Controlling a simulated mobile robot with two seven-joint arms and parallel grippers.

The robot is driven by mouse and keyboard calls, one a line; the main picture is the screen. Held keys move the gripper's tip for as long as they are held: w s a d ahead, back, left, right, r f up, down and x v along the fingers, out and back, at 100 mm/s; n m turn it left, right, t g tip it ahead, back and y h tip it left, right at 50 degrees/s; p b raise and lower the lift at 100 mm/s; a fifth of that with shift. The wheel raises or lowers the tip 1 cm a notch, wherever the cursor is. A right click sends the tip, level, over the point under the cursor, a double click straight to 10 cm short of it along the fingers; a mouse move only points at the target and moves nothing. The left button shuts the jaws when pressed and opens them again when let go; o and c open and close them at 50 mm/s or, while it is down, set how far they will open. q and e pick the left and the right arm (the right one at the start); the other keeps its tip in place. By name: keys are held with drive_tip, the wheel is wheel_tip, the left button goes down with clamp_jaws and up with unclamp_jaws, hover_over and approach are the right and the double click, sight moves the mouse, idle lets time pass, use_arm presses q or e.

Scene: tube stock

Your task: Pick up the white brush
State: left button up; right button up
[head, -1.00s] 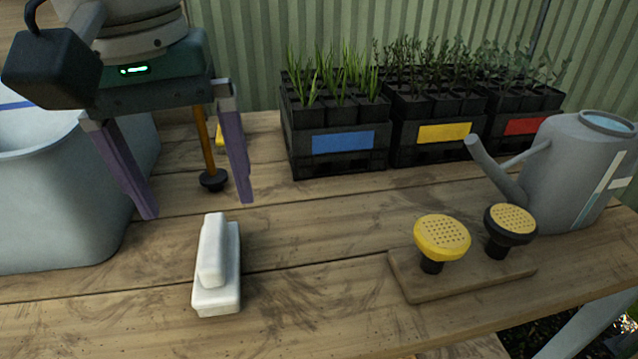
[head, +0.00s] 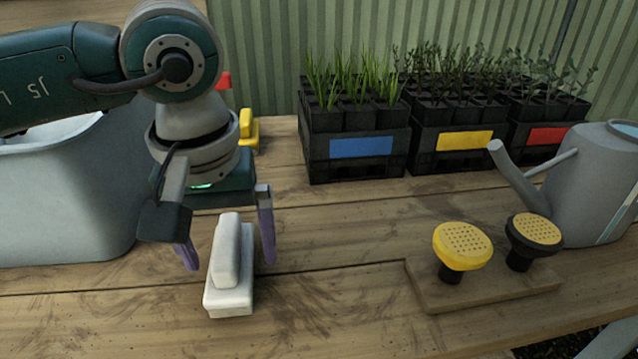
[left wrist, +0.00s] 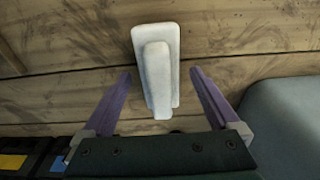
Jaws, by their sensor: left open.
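The white brush (head: 229,268) lies on the wooden table in front of my left gripper, its raised grip facing up. My left gripper (head: 229,262) is open, with one purple finger on either side of the brush's far part in the head view. In the left wrist view the brush (left wrist: 157,65) lies ahead and between the lines of the two fingers (left wrist: 160,82), with a gap on both sides. I see no contact. My right gripper is not in view.
A grey tub (head: 70,200) stands left of the arm. Crates of seedlings with blue (head: 360,147), yellow and red labels stand at the back. A watering can (head: 595,185) and two sprinkler heads on a wooden board (head: 490,285) are at the right. The table's middle is clear.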

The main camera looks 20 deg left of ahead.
sight(225, 238)
use_arm(q)
drive_tip(key=shift+c, duration=0.3)
clamp_jaws()
idle(0.4)
drive_tip(key=shift+r, duration=0.1)
wheel_tip(225, 238, up, 20)
drive_tip(key=p, duration=0.2)
